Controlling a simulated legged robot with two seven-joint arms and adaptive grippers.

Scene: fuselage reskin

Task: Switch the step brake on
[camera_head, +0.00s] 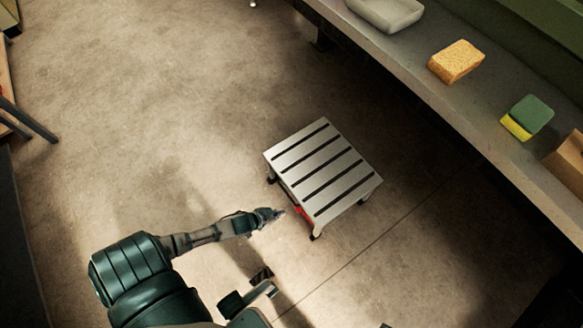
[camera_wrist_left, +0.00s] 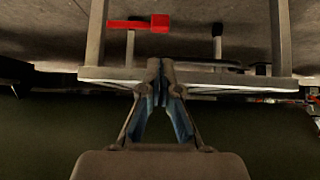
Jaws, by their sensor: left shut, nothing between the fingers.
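The step (camera_head: 323,168) is a low silver stool with dark strips across its top, standing on the floor in the middle of the head view. Its red brake lever (camera_head: 304,214) shows at the lower left side, under the top. In the left wrist view the red lever (camera_wrist_left: 152,23) is near the top, beside a metal leg and above the step's frame (camera_wrist_left: 200,78). My left gripper (camera_head: 278,213) is shut and empty, just left of the lever and apart from it in the head view. In the wrist view its fingertips (camera_wrist_left: 160,65) overlap the frame's edge; I cannot tell whether they touch.
A grey shelf (camera_head: 440,97) runs along the upper right with a tray (camera_head: 386,12), an orange sponge (camera_head: 456,61), a green and yellow sponge (camera_head: 527,117) and a brown box (camera_head: 570,160). The floor (camera_head: 160,110) left of the step is clear.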

